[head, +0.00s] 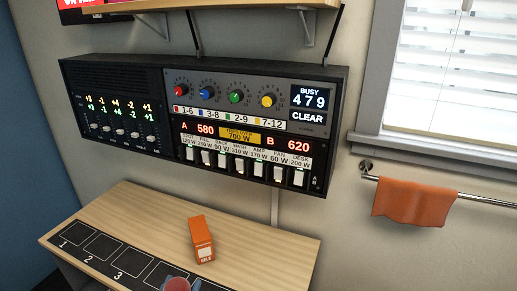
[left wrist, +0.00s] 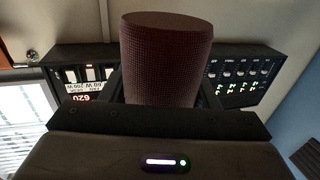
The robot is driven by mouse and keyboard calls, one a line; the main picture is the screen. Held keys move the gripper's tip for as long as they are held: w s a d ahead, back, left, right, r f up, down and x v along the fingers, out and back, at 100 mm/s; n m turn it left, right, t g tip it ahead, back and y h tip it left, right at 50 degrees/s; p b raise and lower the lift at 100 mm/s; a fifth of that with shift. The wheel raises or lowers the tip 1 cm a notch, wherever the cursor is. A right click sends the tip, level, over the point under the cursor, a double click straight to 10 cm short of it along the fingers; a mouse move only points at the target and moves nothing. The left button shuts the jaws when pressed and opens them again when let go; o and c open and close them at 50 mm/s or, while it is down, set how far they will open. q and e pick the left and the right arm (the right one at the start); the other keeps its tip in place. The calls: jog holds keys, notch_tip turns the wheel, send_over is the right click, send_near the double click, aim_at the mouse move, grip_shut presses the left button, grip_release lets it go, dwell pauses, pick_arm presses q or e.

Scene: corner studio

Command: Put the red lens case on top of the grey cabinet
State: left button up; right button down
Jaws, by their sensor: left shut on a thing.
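The red lens case (left wrist: 167,55) shows large in the left wrist view as a dark red, finely textured cylinder. My left gripper (left wrist: 163,98) is shut on it, with a dark finger at each side. In the head view a small reddish round top (head: 177,285) shows at the bottom edge, in front of the wooden counter; it looks like the held case, mostly cut off. My right gripper is in neither view. I cannot make out the grey cabinet for certain in either view.
The wooden counter (head: 265,245) holds an orange box (head: 201,240) and a black numbered mat (head: 103,246). A black control panel (head: 240,108) hangs on the wall above it, below a shelf. An orange towel (head: 412,202) hangs on a rail at right. The counter's right part is clear.

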pick_arm(q)
jog(key=shift+s+a+r+n+y, duration=0.35)
jog(key=shift+s+a+r+y, duration=0.1)
jog(key=shift+s+a+y, duration=0.15)
jog(key=shift+s+a+r+n+y, duration=0.4)
jog(key=shift+s+a+y, duration=0.15)
jog(key=shift+s, duration=0.15)
jog(key=shift+w+h, duration=0.15)
jog(key=shift+h, duration=0.1)
